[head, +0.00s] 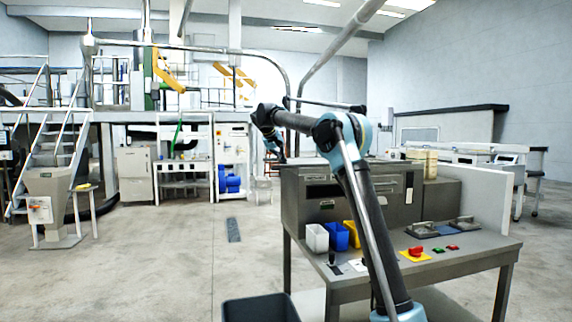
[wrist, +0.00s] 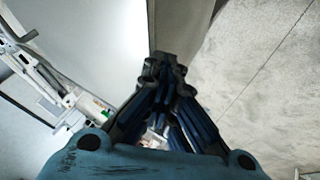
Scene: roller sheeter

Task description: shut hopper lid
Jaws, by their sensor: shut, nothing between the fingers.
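My gripper (wrist: 165,68) is shut and empty in the wrist view, its dark fingers together. A broad pale panel (wrist: 95,40) and a grey-brown strip (wrist: 183,28) lie beyond the fingertips; I cannot tell whether either is the hopper lid, or whether the fingers touch it. In the head view the dark grey machine (head: 310,190) stands on a grey bench, with my arm reaching up in front of it and bending left. My gripper is small and unclear there, near the machine's upper left. No hopper lid can be clearly made out in the head view.
White, blue and yellow bins (head: 317,238) and a red knob (head: 416,251) sit on the bench (head: 455,255). A dark open bin (head: 260,308) stands at the front. A small hopper machine (head: 47,185) stands far left. The floor (head: 165,260) left of the bench is largely clear.

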